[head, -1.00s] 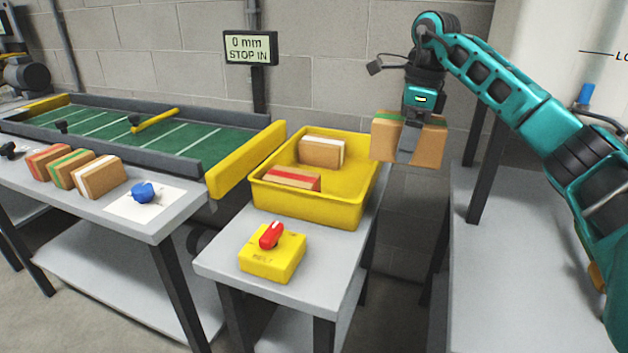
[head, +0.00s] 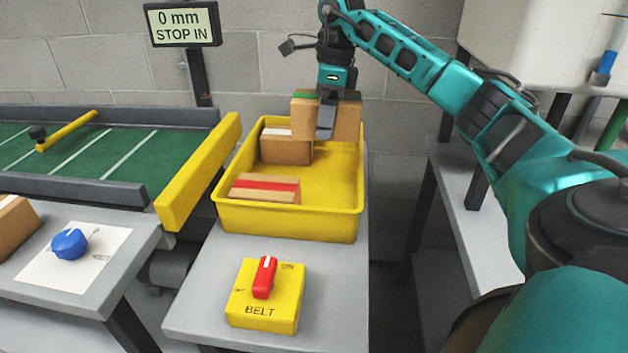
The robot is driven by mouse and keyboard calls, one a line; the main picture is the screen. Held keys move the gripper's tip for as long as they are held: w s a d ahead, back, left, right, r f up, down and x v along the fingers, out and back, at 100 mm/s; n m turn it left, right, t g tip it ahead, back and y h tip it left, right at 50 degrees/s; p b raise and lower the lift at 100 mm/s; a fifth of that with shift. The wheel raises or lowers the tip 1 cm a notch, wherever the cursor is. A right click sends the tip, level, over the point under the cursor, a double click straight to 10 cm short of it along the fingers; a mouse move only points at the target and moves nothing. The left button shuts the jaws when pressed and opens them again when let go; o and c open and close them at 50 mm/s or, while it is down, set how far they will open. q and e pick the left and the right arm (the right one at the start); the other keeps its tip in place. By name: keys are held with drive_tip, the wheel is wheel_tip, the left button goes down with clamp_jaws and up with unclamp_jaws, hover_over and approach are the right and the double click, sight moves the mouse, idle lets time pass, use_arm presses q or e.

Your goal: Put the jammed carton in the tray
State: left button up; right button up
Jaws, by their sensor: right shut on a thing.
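My right gripper (head: 325,128) is shut on a brown carton with a green stripe (head: 345,115). It holds the carton above the back right part of the yellow tray (head: 290,222). Whether the carton touches the tray cannot be told. In the tray, a carton with a white stripe (head: 287,150) stands at the back left. A carton with a red stripe (head: 265,188) lies at the front left. The right part of the tray floor is bare. My left gripper is not in view.
A yellow belt switch box (head: 265,300) with a red knob stands in front of the tray. The green conveyor (head: 110,160) has a yellow end plate (head: 200,175) left of the tray. A blue knob (head: 69,244) sits on white paper. A sign (head: 182,24) reads 0 mm STOP IN.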

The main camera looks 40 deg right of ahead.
drive_tip(key=b, duration=0.3)
hover_over(322, 193)
drive_tip(key=f, duration=1)
drive_tip(key=shift+s+d+f, duration=0.1)
drive_tip(key=shift+s+f, duration=0.1)
drive_tip(key=shift+f, duration=0.5)
wheel_tip(322, 193, down, 4)
drive_tip(key=shift+f+b, duration=0.1)
drive_tip(key=shift+b, duration=0.45)
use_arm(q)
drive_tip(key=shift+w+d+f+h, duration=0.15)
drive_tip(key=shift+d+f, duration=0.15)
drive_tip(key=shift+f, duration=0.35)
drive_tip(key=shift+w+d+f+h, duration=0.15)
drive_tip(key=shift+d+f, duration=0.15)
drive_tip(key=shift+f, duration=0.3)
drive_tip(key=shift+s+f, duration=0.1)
use_arm(e)
drive_tip(key=o, duration=1)
drive_tip(key=shift+o, duration=0.2)
